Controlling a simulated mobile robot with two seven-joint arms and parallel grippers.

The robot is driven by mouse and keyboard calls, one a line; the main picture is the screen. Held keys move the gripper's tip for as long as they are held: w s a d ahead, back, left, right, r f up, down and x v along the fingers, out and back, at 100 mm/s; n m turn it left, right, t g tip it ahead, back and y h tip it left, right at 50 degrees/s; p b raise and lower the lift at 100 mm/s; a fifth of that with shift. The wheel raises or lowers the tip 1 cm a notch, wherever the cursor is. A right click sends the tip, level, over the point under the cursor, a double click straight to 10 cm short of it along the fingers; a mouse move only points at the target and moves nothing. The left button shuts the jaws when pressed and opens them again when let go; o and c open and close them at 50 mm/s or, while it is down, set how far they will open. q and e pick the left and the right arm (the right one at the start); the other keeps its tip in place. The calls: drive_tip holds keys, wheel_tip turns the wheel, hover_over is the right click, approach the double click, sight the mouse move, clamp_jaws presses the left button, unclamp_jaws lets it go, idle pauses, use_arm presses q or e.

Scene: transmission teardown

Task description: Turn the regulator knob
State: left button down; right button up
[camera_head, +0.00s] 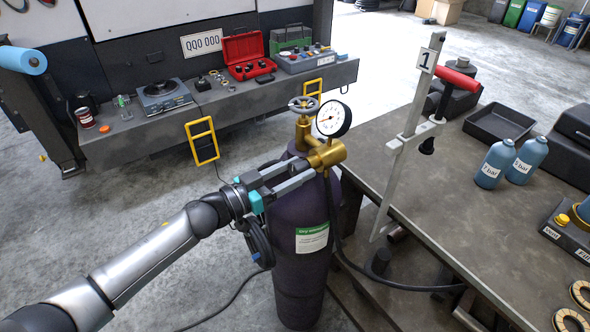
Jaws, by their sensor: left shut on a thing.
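A dark purple gas cylinder (299,225) stands upright beside the workbench. On its top is a brass regulator (326,154) with a round white pressure gauge (333,119). A grey handwheel (304,104) sits on the brass valve behind it. My left gripper (311,167) reaches in from the left, with its fingers shut on the regulator knob, the brass part at the regulator's near side. The fingers partly hide the knob, so its outline is hard to make out. My right gripper is not in view.
A black hose (345,262) runs from the regulator down past the workbench (425,200). A bar clamp (408,135) with tag 1 stands at the bench edge. Blue bottles (495,163) and a black tray (499,124) are on the bench. A grey shelf (228,107) with tools lies behind.

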use_arm(q)
drive_tip(key=m, duration=0.5)
drive_tip(key=shift+f+m, duration=0.1)
drive_tip(key=shift+m, duration=0.3)
drive_tip(key=m+b, duration=0.1)
drive_tip(key=m, duration=0.4)
drive_tip(key=shift+m+b, duration=0.3)
drive_tip(key=shift+b, duration=0.05)
drive_tip(key=m+b, duration=0.1)
drive_tip(key=m, duration=0.4)
drive_tip(key=shift+m+h+b, duration=0.3)
drive_tip(key=shift+b, duration=0.1)
drive_tip(key=m+b, duration=0.2)
drive_tip(key=m, duration=0.4)
drive_tip(key=shift+m, duration=0.3)
drive_tip(key=shift+c, duration=1.4)
unclamp_jaws()
drive_tip(key=shift+a, duration=0.15)
